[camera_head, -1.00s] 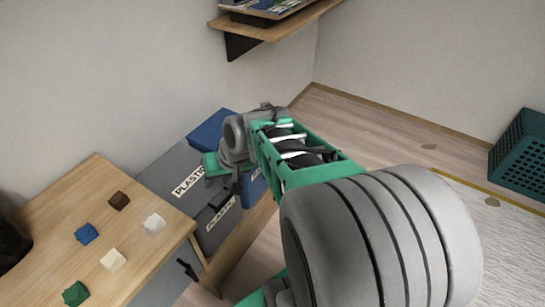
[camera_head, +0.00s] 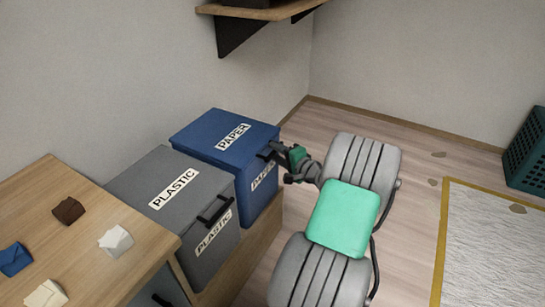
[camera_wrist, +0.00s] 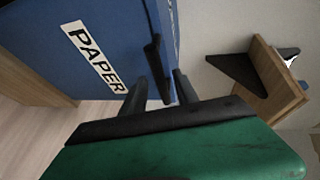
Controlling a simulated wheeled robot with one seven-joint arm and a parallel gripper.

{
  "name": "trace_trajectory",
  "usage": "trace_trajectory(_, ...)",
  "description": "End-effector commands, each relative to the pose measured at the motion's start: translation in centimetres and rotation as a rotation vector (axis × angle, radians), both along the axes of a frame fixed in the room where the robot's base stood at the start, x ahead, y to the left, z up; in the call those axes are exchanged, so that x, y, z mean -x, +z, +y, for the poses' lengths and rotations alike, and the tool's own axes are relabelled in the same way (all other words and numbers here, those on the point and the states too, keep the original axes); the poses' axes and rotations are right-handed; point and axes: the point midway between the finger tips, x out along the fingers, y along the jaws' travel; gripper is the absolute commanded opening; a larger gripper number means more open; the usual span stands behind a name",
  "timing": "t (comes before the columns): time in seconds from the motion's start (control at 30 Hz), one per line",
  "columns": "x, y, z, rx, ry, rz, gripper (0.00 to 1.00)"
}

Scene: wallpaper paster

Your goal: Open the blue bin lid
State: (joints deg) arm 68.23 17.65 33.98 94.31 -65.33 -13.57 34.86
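The blue bin (camera_head: 205,135), labelled PAPER, stands against the wall with its lid (camera_head: 203,123) closed. It also shows in the wrist view (camera_wrist: 130,25). Its black handle (camera_wrist: 154,65) is at the front edge of the lid. My gripper (camera_head: 273,154) is at this handle, at the bin's front right. In the wrist view my gripper (camera_wrist: 160,84) has its two black fingers apart, one on each side of the handle's end. Whether a finger touches the handle cannot be told. In the head view the gripper partly hides the handle.
A grey PLASTIC bin (camera_head: 150,178) with a black handle stands left of the blue bin. A wall shelf (camera_head: 265,14) hangs above.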

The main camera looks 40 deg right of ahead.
Motion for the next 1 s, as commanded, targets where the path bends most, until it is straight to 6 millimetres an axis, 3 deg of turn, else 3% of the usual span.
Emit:
trace_trajectory(0.3,-0.89,-0.07,0.23,0.002,0.006,0.0,0.36)
trace_trajectory(0.73,-0.91,-0.1,0.33,0.001,0.007,0.001,0.01)
trace_trajectory(1.0,-0.89,-0.13,0.33,0.001,0.007,0.001,0.0)
